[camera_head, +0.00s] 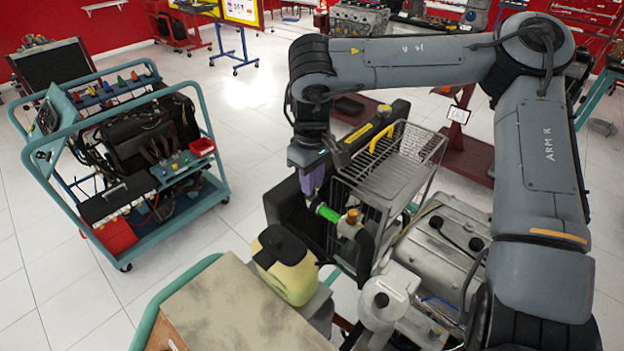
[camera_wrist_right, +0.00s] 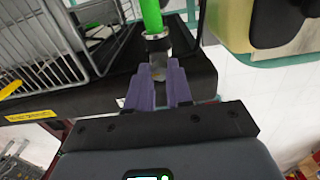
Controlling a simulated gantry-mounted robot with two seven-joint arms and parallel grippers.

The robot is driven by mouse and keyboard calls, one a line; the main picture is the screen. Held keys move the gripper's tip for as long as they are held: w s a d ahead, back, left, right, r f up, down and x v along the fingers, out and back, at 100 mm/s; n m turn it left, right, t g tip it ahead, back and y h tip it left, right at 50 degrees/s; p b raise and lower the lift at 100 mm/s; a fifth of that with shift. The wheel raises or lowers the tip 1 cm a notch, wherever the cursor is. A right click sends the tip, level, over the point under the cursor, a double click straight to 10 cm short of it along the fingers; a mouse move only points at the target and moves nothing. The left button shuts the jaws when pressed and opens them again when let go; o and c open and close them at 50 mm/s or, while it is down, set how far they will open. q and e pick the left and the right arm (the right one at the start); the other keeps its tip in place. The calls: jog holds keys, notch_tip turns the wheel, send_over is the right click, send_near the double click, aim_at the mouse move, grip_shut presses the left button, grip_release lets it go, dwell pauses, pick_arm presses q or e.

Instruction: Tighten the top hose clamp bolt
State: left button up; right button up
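My right gripper (camera_head: 314,192) points down at the hose's upper end. I cannot make out a bolt or any contact. My left gripper is out of view.
A wire basket (camera_head: 395,168) stands just right of the hose. A yellowish tank (camera_head: 287,265) with a black top is below left, by a bare tabletop (camera_head: 235,312). A teal-framed engine cart (camera_head: 130,150) stands at left, with clear floor between.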

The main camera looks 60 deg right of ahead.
jog(key=o, duration=0.4)
jog(key=shift+o, duration=0.2)
jog(key=shift+r, duration=0.15)
notch_tip(320, 180, up, 11)
jog(key=p, duration=0.1)
jog(key=shift+f, duration=0.2)
dwell(0.4)
